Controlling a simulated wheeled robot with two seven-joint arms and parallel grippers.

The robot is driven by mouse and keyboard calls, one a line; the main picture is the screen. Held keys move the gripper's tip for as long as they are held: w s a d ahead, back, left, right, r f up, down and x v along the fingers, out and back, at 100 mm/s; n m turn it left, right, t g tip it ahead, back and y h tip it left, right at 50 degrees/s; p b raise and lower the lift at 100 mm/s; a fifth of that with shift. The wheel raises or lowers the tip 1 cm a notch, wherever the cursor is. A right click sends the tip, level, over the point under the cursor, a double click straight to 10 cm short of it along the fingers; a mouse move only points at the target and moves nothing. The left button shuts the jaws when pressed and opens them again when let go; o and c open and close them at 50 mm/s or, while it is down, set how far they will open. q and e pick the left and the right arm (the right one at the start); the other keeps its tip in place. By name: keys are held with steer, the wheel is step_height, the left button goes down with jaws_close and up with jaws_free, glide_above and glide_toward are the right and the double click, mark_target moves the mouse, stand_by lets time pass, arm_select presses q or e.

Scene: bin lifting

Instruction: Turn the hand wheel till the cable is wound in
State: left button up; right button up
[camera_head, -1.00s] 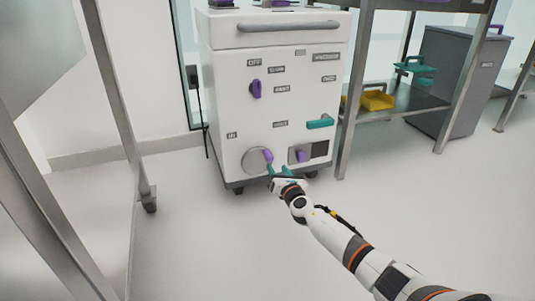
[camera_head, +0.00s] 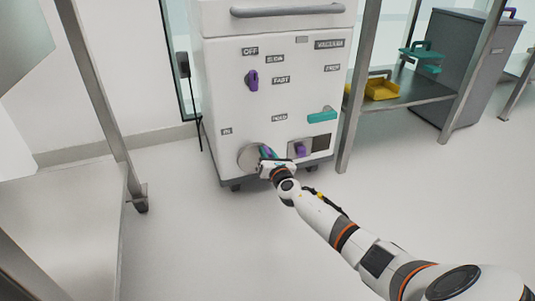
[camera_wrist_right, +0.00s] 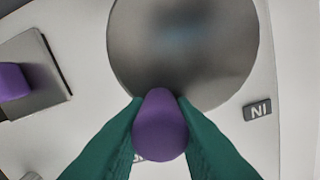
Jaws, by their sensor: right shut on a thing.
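The hand wheel (camera_head: 248,158) is a grey metal disc low on the front of the white cabinet, and it also fills the top of the right wrist view (camera_wrist_right: 185,45). Its purple handle (camera_wrist_right: 159,125) sits between the teal fingers of my right gripper (camera_head: 268,153), which is shut on it. In the head view the gripper covers most of the handle and the wheel's right part. A black cable (camera_head: 198,115) hangs down along the cabinet's left side from a dark fitting on the wall. My left gripper is in neither view.
The white cabinet (camera_head: 300,85) carries a purple knob (camera_head: 252,80), a teal lever (camera_head: 322,116) and a purple-knobbed plate (camera_head: 300,150) close right of the wheel. A metal table leg (camera_head: 352,125) stands to its right. The floor in front is clear.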

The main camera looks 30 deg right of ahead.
jaws_close()
steer(key=shift+d+f, duration=0.1)
steer(key=m+b, duration=0.1)
steer(key=f+m+b, duration=0.1)
steer(key=shift+s+d+m, duration=0.1)
steer(key=shift+d+m, duration=0.2)
steer(key=shift+d, duration=0.05)
step_height(320, 180, down, 7)
steer(key=a+m+b, duration=0.1)
steer(key=m+b, duration=0.3)
steer(key=m, duration=1.5)
steer(key=shift+w+a+f+b, duration=0.15)
steer(key=shift+w+a+b, duration=0.05)
steer(key=shift+b, duration=0.2)
